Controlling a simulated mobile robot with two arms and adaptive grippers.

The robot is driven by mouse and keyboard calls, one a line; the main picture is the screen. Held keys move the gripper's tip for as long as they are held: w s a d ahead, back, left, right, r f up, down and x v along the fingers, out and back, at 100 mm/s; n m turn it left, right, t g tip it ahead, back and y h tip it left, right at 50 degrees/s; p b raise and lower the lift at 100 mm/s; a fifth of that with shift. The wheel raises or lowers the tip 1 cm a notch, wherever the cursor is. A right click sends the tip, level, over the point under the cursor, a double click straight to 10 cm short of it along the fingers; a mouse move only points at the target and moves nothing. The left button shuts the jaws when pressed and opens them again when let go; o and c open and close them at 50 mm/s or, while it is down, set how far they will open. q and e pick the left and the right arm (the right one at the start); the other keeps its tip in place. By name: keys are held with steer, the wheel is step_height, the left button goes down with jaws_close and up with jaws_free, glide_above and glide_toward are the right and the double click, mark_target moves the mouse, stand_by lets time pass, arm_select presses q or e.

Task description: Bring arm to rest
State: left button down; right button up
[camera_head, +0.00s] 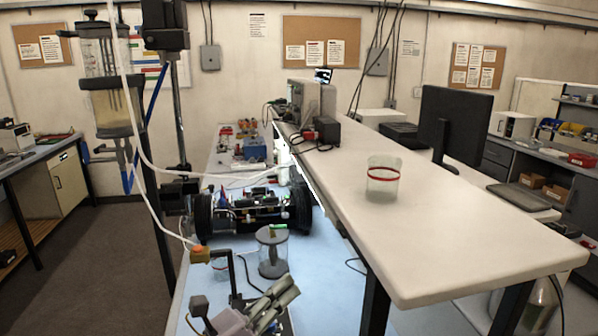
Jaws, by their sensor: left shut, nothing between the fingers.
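My left gripper (284,290) shows as a grey, jointed shape at the bottom of the head view, low over the blue surface. Its fingers are shut and nothing shows between them. It is in front of a clear jar with a dark lid (272,252), apart from it as far as I can tell. Behind the jar lies an electronics assembly (250,212) between black round ends. My right gripper is not in view.
A white table (450,235) fills the right middle, with a clear red-banded container (383,180) and a black monitor (455,125) by it. A dark stand (165,225) with tubing and a hanging clear cylinder (108,105) rises at left. Grey floor is clear further left.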

arm_select(q)
steer(key=a+f+n+t+y, duration=0.2)
steer(key=a+n+t+y, duration=0.5)
steer(key=a+n+y, duration=1)
steer(key=s+a+f+n+g+y, duration=0.1)
steer(key=s+a+f+n+g, duration=0.15)
steer(key=f+n, duration=0.5)
steer(key=s+a+f+n+g+y, duration=0.1)
steer(key=s+f+n+g, duration=0.3)
steer(key=f+n, duration=0.3)
steer(key=s+d+f+n+g+h, duration=0.15)
steer(key=s+f+n+g, duration=0.35)
steer(key=s, duration=0.6)
steer(key=s+d+f+n+g+h, duration=0.1)
steer(key=s+f+n+g+h, duration=0.1)
steer(key=s+f+g, duration=0.55)
steer(key=s+f+b, duration=0.2)
steer(key=s+f, duration=0.1)
steer(key=f, duration=2.4)
steer(key=s+a+f+g+b, duration=0.1)
steer(key=s+a+f+b, duration=0.1)
steer(key=s+f, duration=1.5)
step_height(320, 180, down, 2)
steer(key=shift+s+a+f, duration=0.25)
steer(key=shift+a, duration=0.05)
